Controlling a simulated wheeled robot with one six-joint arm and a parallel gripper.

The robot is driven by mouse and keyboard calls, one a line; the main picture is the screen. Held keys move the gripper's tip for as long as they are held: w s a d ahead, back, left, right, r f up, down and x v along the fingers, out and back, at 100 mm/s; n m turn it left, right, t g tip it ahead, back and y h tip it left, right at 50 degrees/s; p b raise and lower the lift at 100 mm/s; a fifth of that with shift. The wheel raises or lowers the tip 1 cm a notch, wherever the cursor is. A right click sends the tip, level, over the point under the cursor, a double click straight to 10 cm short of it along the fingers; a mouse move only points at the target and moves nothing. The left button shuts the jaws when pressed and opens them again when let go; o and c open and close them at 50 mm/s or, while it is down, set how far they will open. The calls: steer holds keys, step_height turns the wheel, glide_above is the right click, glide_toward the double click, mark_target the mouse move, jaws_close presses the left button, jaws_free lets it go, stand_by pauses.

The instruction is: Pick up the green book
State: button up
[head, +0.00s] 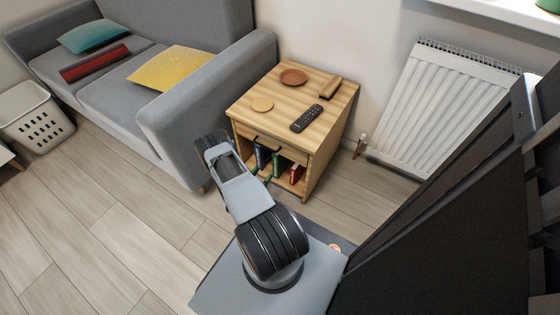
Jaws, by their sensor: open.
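The green book (277,164) stands upright in the open lower compartment of the wooden side table (325,118). It is small in the head view and partly in shadow. A dark blue book (262,157) is to its left and a red book (296,173) to its right. My arm reaches from my base toward the front of the table, and its links cover the left part of the compartment.
A grey sofa (190,120) stands left of the table, a white radiator (436,108) right.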

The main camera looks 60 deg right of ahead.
mark_target(275, 161)
steer(key=d, duration=0.2)
steer(key=d+b, duration=0.1)
steer(key=d, duration=0.2)
steer(key=d+b, duration=0.1)
steer(key=d, duration=0.2)
steer(key=shift+s+f, duration=0.15)
steer(key=shift+s, duration=0.1)
steer(key=d+b, duration=0.2)
steer(key=d, duration=0.2)
steer(key=shift+d+f+b, duration=0.15)
steer(key=shift+d+b, duration=0.1)
steer(key=shift+b, duration=0.1)
steer(key=shift+d, duration=0.4)
steer(key=shift+c, duration=0.3)
jaws_close()
